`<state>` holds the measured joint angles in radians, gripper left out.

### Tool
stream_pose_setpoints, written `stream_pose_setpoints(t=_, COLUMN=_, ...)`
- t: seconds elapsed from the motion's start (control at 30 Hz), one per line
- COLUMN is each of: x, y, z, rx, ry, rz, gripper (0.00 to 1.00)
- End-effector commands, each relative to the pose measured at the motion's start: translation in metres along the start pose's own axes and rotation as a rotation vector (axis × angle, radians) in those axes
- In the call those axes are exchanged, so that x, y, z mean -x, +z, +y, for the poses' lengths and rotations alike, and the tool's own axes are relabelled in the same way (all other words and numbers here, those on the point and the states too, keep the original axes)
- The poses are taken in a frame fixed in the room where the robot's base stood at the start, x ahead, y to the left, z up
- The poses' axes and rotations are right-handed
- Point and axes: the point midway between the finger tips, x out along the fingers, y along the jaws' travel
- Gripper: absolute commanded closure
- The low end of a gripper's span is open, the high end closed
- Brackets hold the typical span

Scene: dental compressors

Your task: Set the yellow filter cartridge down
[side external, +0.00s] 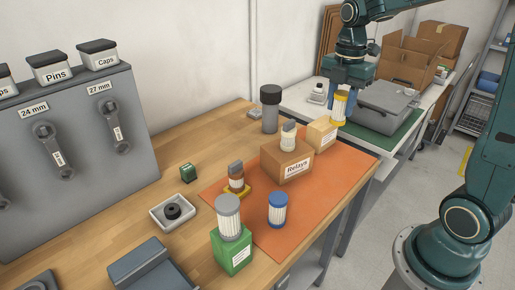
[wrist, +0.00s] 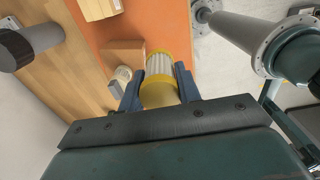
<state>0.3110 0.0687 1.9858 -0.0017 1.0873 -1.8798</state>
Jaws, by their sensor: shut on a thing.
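The yellow filter cartridge (side external: 339,108) has yellow end caps and a white pleated middle. My gripper (side external: 341,101) is shut on it, at the far right end of the wooden bench. In the wrist view, the cartridge (wrist: 160,78) sits between the two blue fingers (wrist: 158,91), its far cap pointing away from the palm.
A brown Relays box (side external: 286,164) carries a cream-coloured cartridge (side external: 288,141). A blue cartridge (side external: 277,210) stands on the mat; a grey one (side external: 228,217) stands on a green box (side external: 232,253). A dark cylinder (side external: 270,112) stands behind. The mat's right part is clear.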

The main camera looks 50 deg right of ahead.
Motion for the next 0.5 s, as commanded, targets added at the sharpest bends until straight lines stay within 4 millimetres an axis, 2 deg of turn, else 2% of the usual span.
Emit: stream_pose_setpoints(t=0.5, x=-0.097, y=0.000, z=-0.001, rx=0.000, ry=-0.006, rz=0.002, gripper=0.89)
